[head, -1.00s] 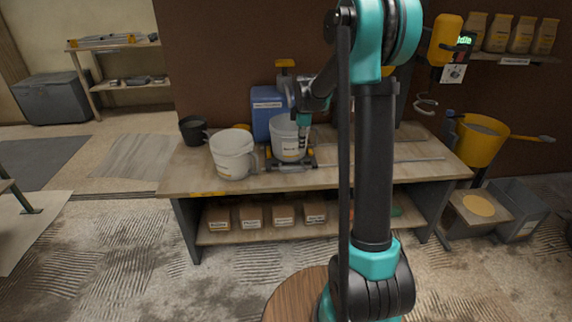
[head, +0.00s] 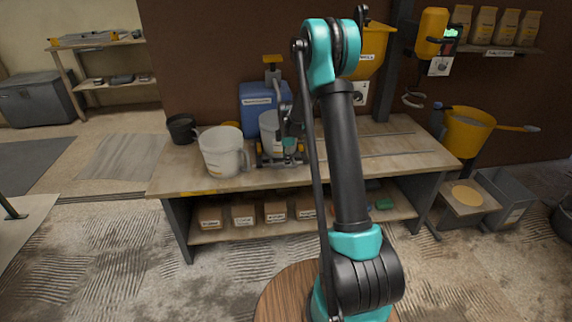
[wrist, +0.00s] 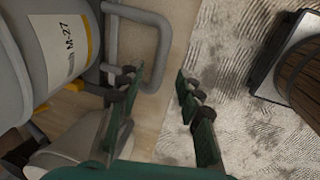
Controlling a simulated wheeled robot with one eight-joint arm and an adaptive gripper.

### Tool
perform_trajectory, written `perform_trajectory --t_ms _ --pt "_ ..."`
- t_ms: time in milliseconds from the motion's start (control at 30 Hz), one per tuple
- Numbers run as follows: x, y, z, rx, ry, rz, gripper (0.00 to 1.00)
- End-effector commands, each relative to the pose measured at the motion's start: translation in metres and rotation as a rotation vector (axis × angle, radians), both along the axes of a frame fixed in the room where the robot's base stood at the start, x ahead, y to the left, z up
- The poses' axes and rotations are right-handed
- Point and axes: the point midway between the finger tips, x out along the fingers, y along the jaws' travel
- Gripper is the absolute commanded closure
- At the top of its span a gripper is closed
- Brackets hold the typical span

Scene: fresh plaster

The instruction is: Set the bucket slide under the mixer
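The bucket slide (head: 265,160) is a dark low frame on the left part of the workbench, carrying a grey bucket (head: 268,126). In the wrist view the bucket (wrist: 60,38), labelled M-27, fills the upper left. A grey bent-tube handle (wrist: 165,45) sticks out beside it. My gripper (head: 290,147) is in front of the bucket; in the wrist view my gripper (wrist: 157,85) is open, with the handle's near end close to or between its fingertips. I cannot tell whether they touch. A yellow hopper (head: 372,48), perhaps the mixer, is partly hidden behind my arm.
Two rails (head: 385,157) run along the workbench (head: 425,150) to the right, with clear top there. A white bucket (head: 222,155) stands left of the slide, a blue container (head: 256,112) behind it. A yellow bucket (head: 468,130) is at the right.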

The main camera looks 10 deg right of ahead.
Motion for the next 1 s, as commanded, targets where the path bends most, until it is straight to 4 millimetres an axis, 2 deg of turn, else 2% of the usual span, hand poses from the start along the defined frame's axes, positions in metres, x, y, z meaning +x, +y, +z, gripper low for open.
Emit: perform_trajectory --t_ms 100,300,667,933,1000 --pt "0.004 0.000 -0.019 0.000 0.000 0.000 0.64" --pt "0.007 0.000 -0.036 0.000 0.000 0.000 0.64" --pt "0.008 0.000 -0.040 0.000 0.000 0.000 0.64" --pt "0.008 0.000 -0.040 0.000 0.000 0.000 0.98" --pt "0.008 0.000 -0.040 0.000 0.000 0.000 1.00"
